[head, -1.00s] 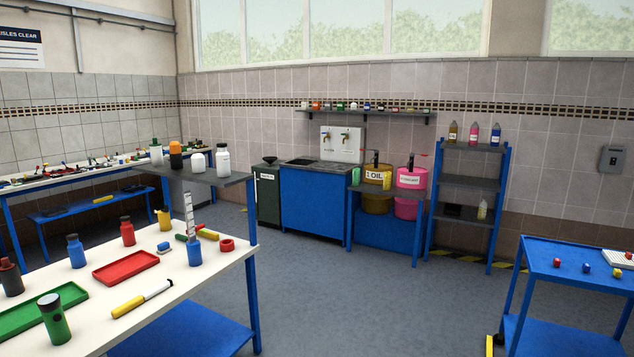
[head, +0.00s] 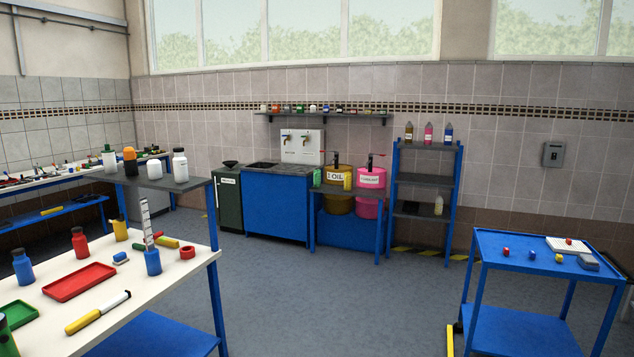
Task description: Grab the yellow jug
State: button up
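A small yellow jug-like container (head: 120,230) with a dark top stands upright at the far left edge of the white-topped workbench (head: 190,275) in the head view. It is small in the picture, and its handle cannot be made out. A larger yellow drum labelled OIL (head: 338,178) stands on a blue stand against the back wall, beside a pink drum (head: 371,178). My gripper is not in view.
The workbench also holds a red tray (head: 79,281), a blue cup (head: 152,262) with a ruler, red and blue bottles, and a yellow marker. A grey raised shelf with bottles stands behind. A blue cart (head: 540,252) is at right. The middle floor (head: 370,300) is clear.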

aim_at(347, 176)
jog(key=i+u, duration=0.2)
jog(key=i, duration=6.7)
jog(key=i+z, duration=0.15)
jog(key=i, duration=1.2)
jog(key=i+j+z, duration=0.2)
jog(key=i+z, duration=0.15)
jog(key=i, duration=0.2)
